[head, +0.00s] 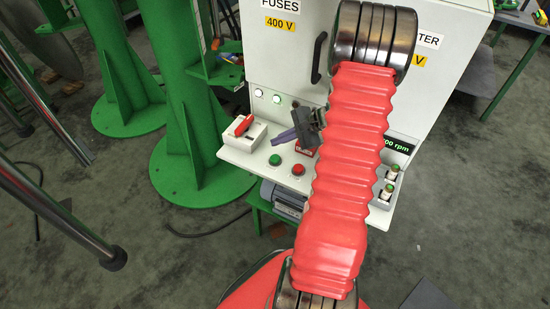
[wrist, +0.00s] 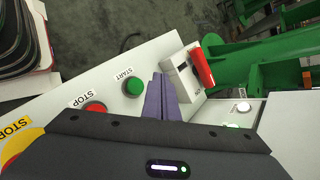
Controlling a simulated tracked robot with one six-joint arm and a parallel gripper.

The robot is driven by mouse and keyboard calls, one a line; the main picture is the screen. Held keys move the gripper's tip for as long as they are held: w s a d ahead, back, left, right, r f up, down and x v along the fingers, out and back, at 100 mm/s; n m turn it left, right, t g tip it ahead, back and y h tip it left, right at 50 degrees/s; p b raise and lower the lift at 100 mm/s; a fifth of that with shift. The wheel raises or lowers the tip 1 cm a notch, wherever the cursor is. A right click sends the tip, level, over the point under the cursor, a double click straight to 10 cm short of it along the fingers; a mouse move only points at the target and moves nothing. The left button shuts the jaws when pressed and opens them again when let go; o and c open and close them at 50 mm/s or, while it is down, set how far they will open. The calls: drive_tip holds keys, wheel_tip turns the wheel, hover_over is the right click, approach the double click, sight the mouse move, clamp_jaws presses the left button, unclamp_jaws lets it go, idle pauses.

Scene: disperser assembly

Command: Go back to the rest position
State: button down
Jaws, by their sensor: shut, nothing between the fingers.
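My gripper (head: 281,138) is in front of the white control panel, and its purple fingers are shut together with nothing between them. In the wrist view the fingers (wrist: 161,99) lie over the panel, between the green START button (wrist: 132,87) and the switch box with a red lever (wrist: 203,68). The red STOP button (wrist: 94,108) is partly covered by the gripper body. In the head view my red arm hides the middle of the panel. I cannot tell whether the fingertips touch the panel.
The white cabinet (head: 283,70) stands behind the panel. A green column (head: 195,120) stands to its left, with metal bars (head: 60,205) nearer the left edge. Two fuses (head: 388,181) sit on the panel's right side. Grey floor (head: 170,270) is open at the lower left.

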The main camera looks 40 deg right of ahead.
idle(0.7)
drive_tip(key=s+a+r+n+g, duration=0.2)
drive_tip(key=s+a+n+g, duration=0.2)
drive_tip(key=s+a, duration=0.3)
drive_tip(key=s+a+r+n+t+h, duration=0.1)
drive_tip(key=s+a+r+n, duration=0.3)
drive_tip(key=a+r+n, duration=0.4)
drive_tip(key=s+a+r+n+h, duration=0.3)
drive_tip(key=a+r+n, duration=0.5)
drive_tip(key=a+r, duration=0.8)
drive_tip(key=shift+s+a+r+n+t+h, duration=0.15)
drive_tip(key=shift+s+a+n+t+h, duration=0.25)
drive_tip(key=shift+s+a, duration=0.3)
idle(3.5)
